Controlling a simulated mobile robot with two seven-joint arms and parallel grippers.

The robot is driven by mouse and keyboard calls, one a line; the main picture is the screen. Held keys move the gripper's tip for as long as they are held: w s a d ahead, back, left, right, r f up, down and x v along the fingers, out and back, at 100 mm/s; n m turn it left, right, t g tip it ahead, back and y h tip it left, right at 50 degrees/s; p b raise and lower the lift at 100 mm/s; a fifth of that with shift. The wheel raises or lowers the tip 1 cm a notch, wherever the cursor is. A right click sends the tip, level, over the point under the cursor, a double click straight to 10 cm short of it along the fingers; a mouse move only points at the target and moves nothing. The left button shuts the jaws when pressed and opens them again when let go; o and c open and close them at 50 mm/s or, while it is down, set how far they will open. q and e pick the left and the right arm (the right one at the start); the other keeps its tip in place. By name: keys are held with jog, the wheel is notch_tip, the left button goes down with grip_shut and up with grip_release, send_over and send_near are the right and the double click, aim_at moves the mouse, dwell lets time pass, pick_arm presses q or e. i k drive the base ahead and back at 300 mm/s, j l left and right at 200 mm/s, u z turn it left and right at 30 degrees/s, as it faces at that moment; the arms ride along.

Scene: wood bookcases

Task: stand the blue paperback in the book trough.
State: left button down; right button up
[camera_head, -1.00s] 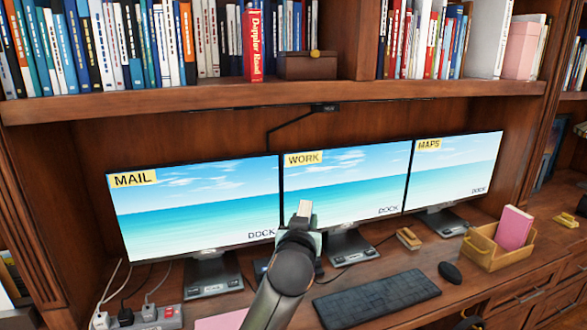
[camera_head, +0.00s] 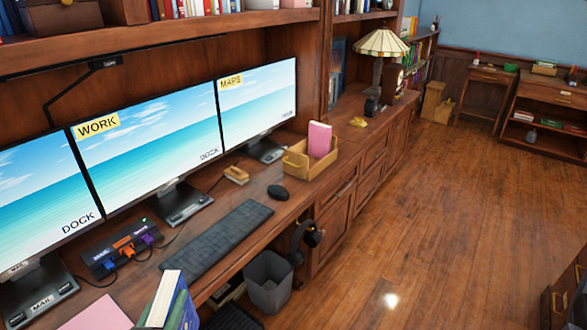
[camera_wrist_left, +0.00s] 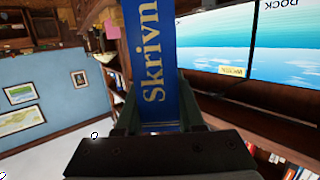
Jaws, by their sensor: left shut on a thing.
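The blue paperback (camera_wrist_left: 162,65), with "Skrivn" lettered on it, is clamped in my left gripper (camera_wrist_left: 158,118) in the left wrist view. In the head view, the paperback (camera_head: 178,297) shows at the bottom edge, its pale pages and blue cover upright but leaning. The gripper's hold is mostly cut off there. The book trough (camera_head: 298,165) is a tan open wooden box on the desk, right of the monitors. A pink book (camera_head: 319,139) stands in it, with open room beside it. The paperback is well to the left of and nearer than the trough. My right gripper is not in view.
A black keyboard (camera_head: 217,240) and a mouse (camera_head: 278,192) lie between the paperback and the trough. Monitors (camera_head: 150,135) line the back of the desk. A hub with cables (camera_head: 121,248) sits below them. A grey bin (camera_head: 268,281) stands on the floor by the desk.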

aim_at(311, 163)
jog(key=i+l+u, duration=0.1)
jog(key=i+l, duration=0.55)
jog(key=i+l+u, duration=0.15)
jog(key=i+l, duration=0.15)
jog(key=l, duration=0.2)
jog(key=i+l+u, duration=0.1)
jog(key=i+l, duration=0.2)
jog(key=l, duration=0.15)
jog(key=i+l+u, duration=0.1)
jog(key=i+l, duration=0.2)
jog(key=l, duration=0.15)
